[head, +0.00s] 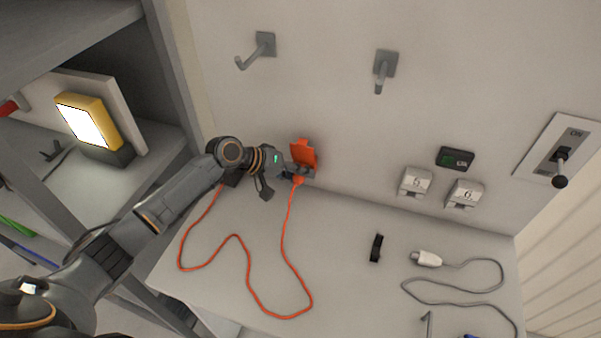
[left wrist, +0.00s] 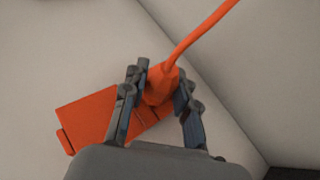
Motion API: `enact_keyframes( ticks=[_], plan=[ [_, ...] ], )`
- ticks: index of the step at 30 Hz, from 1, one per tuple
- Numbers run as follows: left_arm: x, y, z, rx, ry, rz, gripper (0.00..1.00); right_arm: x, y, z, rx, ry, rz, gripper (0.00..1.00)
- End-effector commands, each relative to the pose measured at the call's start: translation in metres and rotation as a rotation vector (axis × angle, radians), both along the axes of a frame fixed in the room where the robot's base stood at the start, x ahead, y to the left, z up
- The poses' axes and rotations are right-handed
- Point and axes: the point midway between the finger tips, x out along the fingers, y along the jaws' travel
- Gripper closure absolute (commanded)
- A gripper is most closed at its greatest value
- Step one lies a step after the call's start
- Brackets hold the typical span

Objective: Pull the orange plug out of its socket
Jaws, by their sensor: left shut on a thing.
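The orange plug (left wrist: 162,84) sits between the two fingers of my left gripper (left wrist: 160,92) in the left wrist view, and the fingers are shut on it. In the head view my left gripper (head: 290,173) is at the wall, and the orange plug (head: 298,180) shows just at its fingertips. The orange socket cover (head: 303,153) stands open just above it on the wall. The socket's face is hidden behind the plug and gripper, so I cannot tell how deep the plug sits. An orange cable (head: 285,240) runs from the plug down over the table. My right gripper is out of view.
The white table (head: 345,290) holds a white connector (head: 427,258) with grey cable and a black piece (head: 376,248). Two hooks (head: 265,45), sockets 5 (head: 415,182) and 6 (head: 464,193), and a lever switch (head: 560,160) are on the wall. A lit yellow lamp (head: 90,121) stands on the left shelf.

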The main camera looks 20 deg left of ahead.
Motion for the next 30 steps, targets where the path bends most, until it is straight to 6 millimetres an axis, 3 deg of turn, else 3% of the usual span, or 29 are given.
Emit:
enact_keyframes(
  ticks=[30],
  plan=[
    [-0.016,0.0,0.0,0.0,0.001,-0.001,1.0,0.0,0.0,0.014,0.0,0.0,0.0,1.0]
  ],
)
